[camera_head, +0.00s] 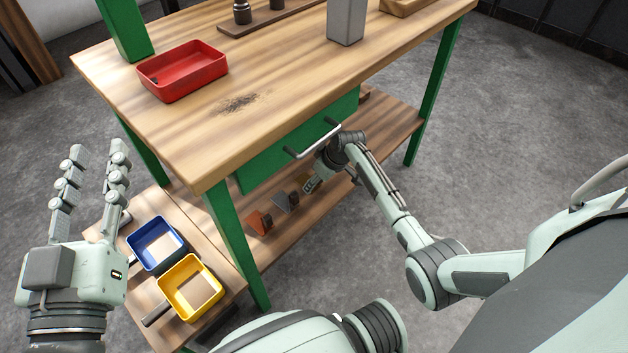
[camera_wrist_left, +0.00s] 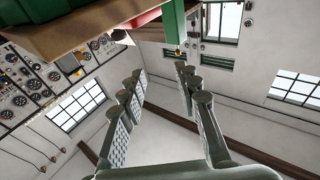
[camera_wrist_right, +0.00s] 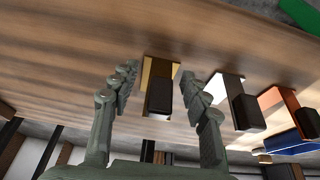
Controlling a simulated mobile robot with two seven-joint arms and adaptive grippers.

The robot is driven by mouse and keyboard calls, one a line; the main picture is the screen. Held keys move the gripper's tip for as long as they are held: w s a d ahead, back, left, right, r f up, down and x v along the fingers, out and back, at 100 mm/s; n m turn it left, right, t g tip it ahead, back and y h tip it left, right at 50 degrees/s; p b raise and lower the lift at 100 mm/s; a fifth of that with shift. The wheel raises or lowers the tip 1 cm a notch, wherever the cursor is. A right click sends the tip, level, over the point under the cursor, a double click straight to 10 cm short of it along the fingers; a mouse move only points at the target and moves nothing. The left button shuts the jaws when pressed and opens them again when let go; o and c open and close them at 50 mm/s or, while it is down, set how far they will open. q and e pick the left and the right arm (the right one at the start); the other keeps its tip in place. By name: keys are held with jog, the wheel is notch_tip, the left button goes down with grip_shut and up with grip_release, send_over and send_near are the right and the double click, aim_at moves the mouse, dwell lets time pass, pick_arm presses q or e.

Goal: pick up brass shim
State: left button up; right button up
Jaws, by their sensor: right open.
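The brass shim (camera_wrist_right: 148,72) is a gold-coloured piece with a dark block at its near end, on the wooden lower shelf. In the right wrist view it lies between the spread fingers of my right gripper (camera_wrist_right: 158,77), with gaps at both sides. In the head view the brass piece (camera_head: 311,184) shows small, partly hidden by the right gripper (camera_head: 335,168), under the bench drawer. My left gripper (camera_head: 97,150) is open and empty, raised at the left; its fingers also stand apart in the left wrist view (camera_wrist_left: 160,72).
A silver piece (camera_head: 287,201) and a copper-orange piece (camera_head: 259,221) stand beside the brass one. The drawer handle (camera_head: 312,139) juts out close to my right gripper. Blue (camera_head: 133,243) and yellow (camera_head: 168,285) bins sit at lower left; a red tray (camera_head: 190,84) is on the benchtop.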

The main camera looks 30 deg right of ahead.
grip_shut()
jog(key=shift+r, duration=0.15)
